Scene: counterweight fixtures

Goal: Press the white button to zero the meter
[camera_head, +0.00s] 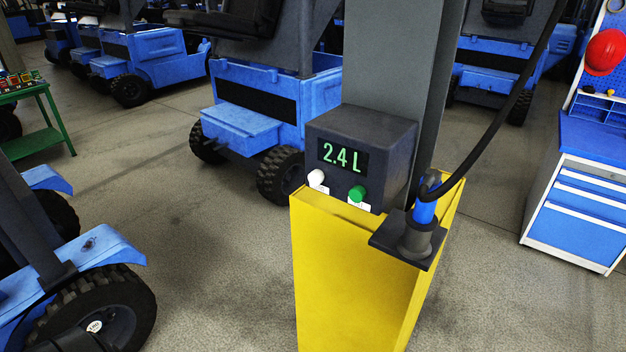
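The white button (317,177) is a small round knob low on the left of the front face of a dark grey meter box (383,141). The meter's display (342,157) reads "2.4 L" in green digits. A green button (357,193) sits to the right of the white one. Small white labels lie below both buttons, too small to read. The box stands on top of a yellow pedestal (350,270), against a grey post. Neither of my grippers shows in the head view, and nothing covers the white button.
A blue and black nozzle (424,213) stands upright in a dark holder (389,242) at the pedestal's right, with a black hose (500,122) rising from it. Blue vehicles stand behind and at left. A blue and white cabinet (578,215) is at right. The floor around the pedestal is clear.

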